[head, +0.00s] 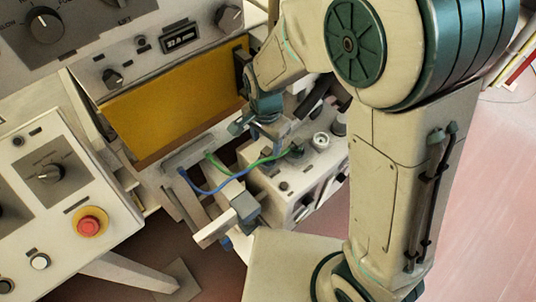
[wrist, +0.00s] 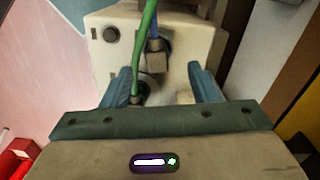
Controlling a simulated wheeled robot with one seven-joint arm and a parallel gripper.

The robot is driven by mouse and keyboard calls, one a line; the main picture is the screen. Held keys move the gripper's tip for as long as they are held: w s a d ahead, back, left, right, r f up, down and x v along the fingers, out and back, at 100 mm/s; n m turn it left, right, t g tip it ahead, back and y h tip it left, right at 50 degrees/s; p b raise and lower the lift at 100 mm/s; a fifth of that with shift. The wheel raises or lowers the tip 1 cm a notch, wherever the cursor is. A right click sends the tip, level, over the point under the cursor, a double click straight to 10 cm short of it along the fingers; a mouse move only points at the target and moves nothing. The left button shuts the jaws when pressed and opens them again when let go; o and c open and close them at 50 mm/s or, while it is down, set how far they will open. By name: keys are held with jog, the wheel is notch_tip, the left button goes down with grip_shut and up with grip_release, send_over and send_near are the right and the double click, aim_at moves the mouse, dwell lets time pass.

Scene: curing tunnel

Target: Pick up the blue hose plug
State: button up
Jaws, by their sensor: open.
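In the wrist view, the blue hose plug (wrist: 157,61) is a small grey block with a blue collar, on the end of the blue hose (wrist: 152,22). It sits at the pale housing (wrist: 190,40), ahead of my gripper and between the lines of its fingers. My gripper (wrist: 163,76) is open, with one blue finger on each side and nothing clamped. The green hose (wrist: 145,45) runs down beside the plug to a dark fitting (wrist: 138,95) near the left finger. In the head view, the blue hose (head: 207,192) loops below my gripper (head: 258,127); its plug end is not clear there.
A yellow panel (head: 178,103) stands left of my gripper in the head view. A control box with a red button (head: 90,222) is at the lower left. A pale box with knobs (head: 275,190) stands below the gripper. The pink floor at right is mostly clear.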

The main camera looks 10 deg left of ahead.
aim_at(267, 150)
jog(key=shift+d+f+p, duration=0.2)
jog(key=shift+f+p, duration=0.15)
jog(key=shift+f, duration=3)
jog(key=shift+s, duration=0.1)
jog(key=c, duration=1.1)
